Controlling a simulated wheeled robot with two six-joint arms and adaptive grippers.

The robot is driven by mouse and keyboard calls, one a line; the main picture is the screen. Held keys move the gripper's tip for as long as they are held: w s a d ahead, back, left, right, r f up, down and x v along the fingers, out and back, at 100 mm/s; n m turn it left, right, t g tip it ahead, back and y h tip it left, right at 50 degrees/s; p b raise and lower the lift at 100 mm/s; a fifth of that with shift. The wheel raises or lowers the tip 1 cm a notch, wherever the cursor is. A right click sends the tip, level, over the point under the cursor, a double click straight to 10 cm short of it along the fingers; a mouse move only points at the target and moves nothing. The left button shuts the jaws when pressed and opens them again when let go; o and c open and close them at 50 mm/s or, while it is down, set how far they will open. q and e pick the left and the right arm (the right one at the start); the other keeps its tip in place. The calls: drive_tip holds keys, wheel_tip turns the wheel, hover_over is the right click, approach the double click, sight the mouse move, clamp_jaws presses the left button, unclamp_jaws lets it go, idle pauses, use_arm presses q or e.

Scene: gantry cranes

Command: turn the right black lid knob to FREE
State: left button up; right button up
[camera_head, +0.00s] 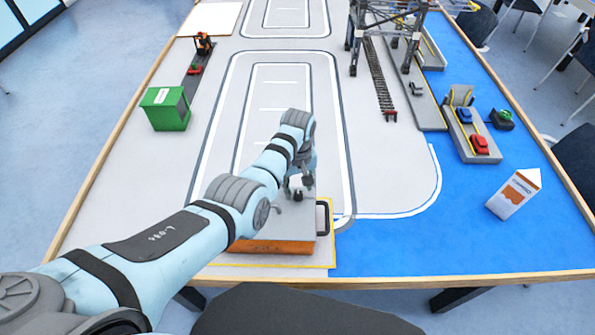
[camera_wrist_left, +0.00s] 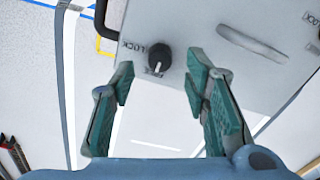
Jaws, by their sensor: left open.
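The grey box lid (camera_head: 303,222) tops an orange-sided box (camera_head: 268,246) at the table's near edge; the lid also fills the upper right of the left wrist view (camera_wrist_left: 190,20). The right black lid knob (camera_wrist_left: 158,58) stands on it beside a LOCK label; small lettering just below the knob is too small to read surely. My left gripper (camera_head: 299,187) is over the lid. In the left wrist view its open fingers (camera_wrist_left: 160,76) lie on either side of the knob, apart from it. The knob cannot be made out in the head view. My right gripper is out of view.
A black side handle (camera_head: 323,218) is at the box's right. A pale raised handle (camera_wrist_left: 252,43) is on the lid. A green container (camera_head: 165,108) stands left, a white carton (camera_head: 514,193) right, and a gantry crane (camera_head: 388,25) behind. The grey mat left of the box is clear.

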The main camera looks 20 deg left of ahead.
sight(298, 193)
use_arm(q)
wheel_tip(298, 193, up, 10)
drive_tip(key=shift+f, duration=0.25)
drive_tip(key=shift+f, duration=0.1)
